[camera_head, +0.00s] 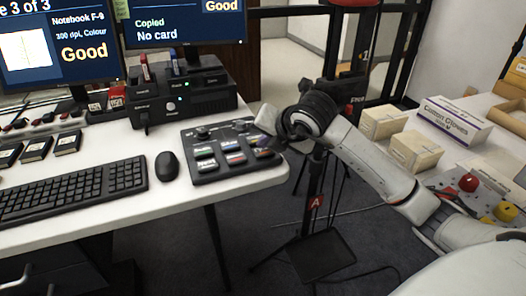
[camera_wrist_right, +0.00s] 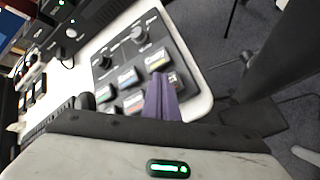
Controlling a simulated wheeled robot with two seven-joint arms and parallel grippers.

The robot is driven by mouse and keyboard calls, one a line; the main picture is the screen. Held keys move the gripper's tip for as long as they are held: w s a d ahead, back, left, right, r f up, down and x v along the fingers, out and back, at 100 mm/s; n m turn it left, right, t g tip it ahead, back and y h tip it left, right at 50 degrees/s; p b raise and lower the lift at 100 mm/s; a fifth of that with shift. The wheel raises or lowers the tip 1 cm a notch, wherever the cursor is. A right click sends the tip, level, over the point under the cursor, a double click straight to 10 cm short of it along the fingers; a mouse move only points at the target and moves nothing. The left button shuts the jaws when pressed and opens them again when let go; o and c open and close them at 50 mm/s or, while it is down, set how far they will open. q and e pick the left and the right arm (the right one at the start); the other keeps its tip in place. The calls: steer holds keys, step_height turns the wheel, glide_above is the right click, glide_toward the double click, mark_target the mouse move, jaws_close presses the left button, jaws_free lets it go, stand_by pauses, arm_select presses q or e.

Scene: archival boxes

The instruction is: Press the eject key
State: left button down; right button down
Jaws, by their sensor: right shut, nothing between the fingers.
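A dark key panel (camera_head: 225,177) lies at the right end of the white desk. It carries two rows of small keys with coloured labels and knobs behind them; it also shows in the right wrist view (camera_wrist_right: 103,66). The key labels are too small to read, so I cannot tell which key is eject. My right gripper (camera_wrist_right: 163,84) is shut and empty, its purple fingers over the panel's right part, beside a dark key (camera_wrist_right: 175,79) at the corner. I cannot tell whether the fingertips touch a key. In the head view the arm comes in from the right. My left gripper is not in view.
A mouse (camera_head: 167,166) and keyboard (camera_head: 75,190) lie left of the panel. A black box unit (camera_head: 181,104) with a lit green light stands behind. One monitor (camera_head: 187,22) reads "Copied, No card". Cartons (camera_head: 415,151) and a glove box (camera_head: 455,122) stand on the right table.

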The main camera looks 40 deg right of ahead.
mark_target(265, 153)
steer(key=shift+f+b, duration=0.55)
steer(key=shift+b, duration=0.05)
stand_by(0.6)
steer(key=shift+r+p, duration=0.55)
steer(key=shift+r, duration=0.4)
steer(key=shift+r+p, duration=1.7)
steer(key=shift+r, duration=0.85)
